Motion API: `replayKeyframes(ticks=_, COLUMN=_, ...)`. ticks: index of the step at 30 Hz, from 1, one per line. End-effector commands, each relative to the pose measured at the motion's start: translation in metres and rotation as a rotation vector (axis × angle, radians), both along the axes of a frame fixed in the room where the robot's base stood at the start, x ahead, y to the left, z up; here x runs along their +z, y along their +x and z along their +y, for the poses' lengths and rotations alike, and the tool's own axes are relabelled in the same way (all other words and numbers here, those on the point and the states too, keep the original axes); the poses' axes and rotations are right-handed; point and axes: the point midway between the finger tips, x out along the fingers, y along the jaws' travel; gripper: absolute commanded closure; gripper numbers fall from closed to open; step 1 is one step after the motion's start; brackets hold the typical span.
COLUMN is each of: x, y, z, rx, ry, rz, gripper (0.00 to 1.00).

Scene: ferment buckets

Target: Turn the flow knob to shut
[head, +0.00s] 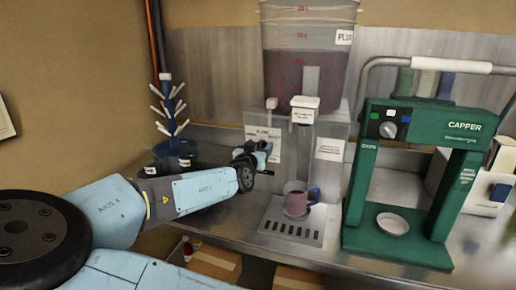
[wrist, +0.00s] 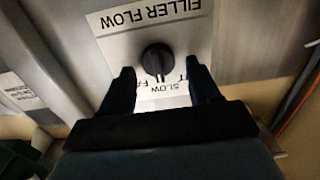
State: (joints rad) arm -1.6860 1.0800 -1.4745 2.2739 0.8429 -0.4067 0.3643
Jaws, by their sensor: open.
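The flow knob (wrist: 157,59) is black and round, with a ridge that runs roughly up and down in the wrist view. It sits on a white panel (wrist: 200,38) with FILLER FLOW printed upside down. The word SLOW shows just below the knob, and lettering at either side is partly hidden by my fingers. My gripper (wrist: 160,74) is open and empty. Its fingertips stand on either side of the knob's lower part, with gaps. In the head view my gripper (head: 262,153) is at the filler's left side, and the knob cannot be made out.
The filler (head: 333,128) carries a large bucket (head: 312,60) of dark liquid. A mug (head: 296,201) stands on the drip grate (head: 290,231) below the spout. A green capper (head: 357,200) is to the right. A bottle tree (head: 170,105) stands behind my arm.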

Motion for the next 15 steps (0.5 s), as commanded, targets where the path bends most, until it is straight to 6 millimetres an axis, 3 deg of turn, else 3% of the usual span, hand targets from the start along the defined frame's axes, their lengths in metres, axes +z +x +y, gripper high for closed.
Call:
replayKeyframes(ticks=5, x=-0.0001, y=-0.0001, z=-0.0002, rx=0.000, ry=0.000, rz=0.000, gripper=0.40)
replayKeyframes(ticks=15, x=-0.0001, y=-0.0001, z=-0.0006, rx=-0.001, ry=0.000, rz=0.000, gripper=0.73)
